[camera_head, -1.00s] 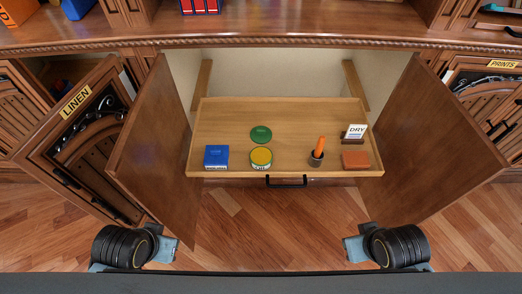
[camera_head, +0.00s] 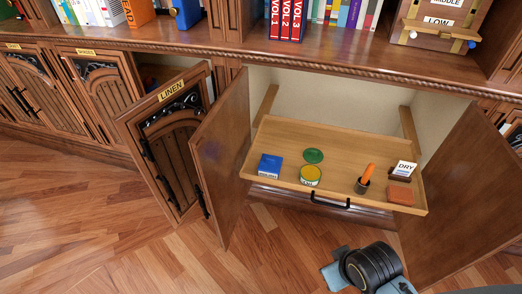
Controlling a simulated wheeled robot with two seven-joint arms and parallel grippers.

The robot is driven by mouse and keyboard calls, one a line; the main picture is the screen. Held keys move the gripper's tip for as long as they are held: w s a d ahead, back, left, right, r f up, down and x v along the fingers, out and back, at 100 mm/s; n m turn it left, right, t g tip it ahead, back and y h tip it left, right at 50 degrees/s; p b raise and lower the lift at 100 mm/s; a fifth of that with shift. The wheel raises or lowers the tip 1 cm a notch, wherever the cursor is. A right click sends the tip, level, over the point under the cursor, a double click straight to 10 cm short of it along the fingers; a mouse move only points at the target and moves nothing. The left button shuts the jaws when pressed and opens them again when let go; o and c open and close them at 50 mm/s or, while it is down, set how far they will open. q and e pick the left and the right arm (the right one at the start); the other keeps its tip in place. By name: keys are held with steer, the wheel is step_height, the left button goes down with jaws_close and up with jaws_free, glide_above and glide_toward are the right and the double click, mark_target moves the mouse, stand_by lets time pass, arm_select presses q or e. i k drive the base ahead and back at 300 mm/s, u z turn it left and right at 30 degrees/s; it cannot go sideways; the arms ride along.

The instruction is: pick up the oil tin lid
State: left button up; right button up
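The oil tin lid (camera_head: 313,155), a flat green disc, lies in the open drawer (camera_head: 375,143). It is just behind the round tin (camera_head: 310,175), which has a green rim and a yellow top or inside. The lid and tin look separate. A black, ringed arm part of mine with grey-blue pieces shows at the bottom, in front of the drawer; I cannot tell for sure which arm it belongs to. No gripper fingers can be made out in this view, and nothing is seen touching the lid.
The drawer also holds a blue box (camera_head: 270,166), a dark cup with an orange stick (camera_head: 364,180), a DRY card (camera_head: 404,169) and a brick-coloured block (camera_head: 400,195). Open cabinet doors flank it, left (camera_head: 222,160) and right (camera_head: 465,195). Wooden floor lies clear at left.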

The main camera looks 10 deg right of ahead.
mark_target(312, 155)
steer(key=u, duration=1.95)
steer(key=k, duration=1.3)
steer(key=z, duration=1.75)
steer(key=i, duration=0.85)
